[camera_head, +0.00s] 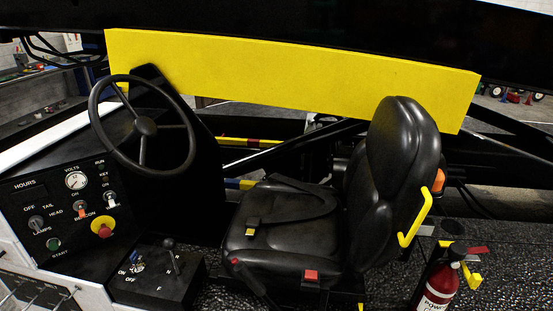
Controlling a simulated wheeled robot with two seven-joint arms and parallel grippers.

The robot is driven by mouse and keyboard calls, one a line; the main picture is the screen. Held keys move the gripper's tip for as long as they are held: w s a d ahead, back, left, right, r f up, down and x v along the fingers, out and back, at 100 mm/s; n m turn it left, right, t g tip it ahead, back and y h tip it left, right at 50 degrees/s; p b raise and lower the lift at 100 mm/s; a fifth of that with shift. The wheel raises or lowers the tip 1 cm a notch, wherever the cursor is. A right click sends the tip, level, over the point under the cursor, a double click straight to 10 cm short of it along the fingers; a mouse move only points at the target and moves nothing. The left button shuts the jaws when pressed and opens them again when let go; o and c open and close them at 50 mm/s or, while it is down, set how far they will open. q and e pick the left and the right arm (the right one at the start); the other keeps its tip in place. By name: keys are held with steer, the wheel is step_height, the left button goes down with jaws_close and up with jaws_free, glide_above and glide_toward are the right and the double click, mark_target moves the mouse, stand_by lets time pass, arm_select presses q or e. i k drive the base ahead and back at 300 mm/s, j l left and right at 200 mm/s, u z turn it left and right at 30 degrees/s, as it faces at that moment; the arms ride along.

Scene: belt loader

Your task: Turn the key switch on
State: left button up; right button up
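A black control panel (70,215) at the left carries several switches and a round volts gauge (75,181). A small metallic switch (110,197) sits at the panel's right side. A toggle (36,222) marked for lamps is at the left, and an orange-tipped switch (82,213) is in the middle. A low black box (160,280) beside the seat bears ON and OFF lettering around a small silver switch (139,268). I cannot tell for certain which one is the key switch, nor its position. Neither gripper is in view.
A black steering wheel (145,126) stands above the panel. A red knob on yellow (102,229) and a green start button (54,243) are close to the switches. A lever (171,255) rises from the box. A black seat (290,225) and a fire extinguisher (436,285) are to the right.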

mark_target(140, 267)
steer(key=u, duration=1.25)
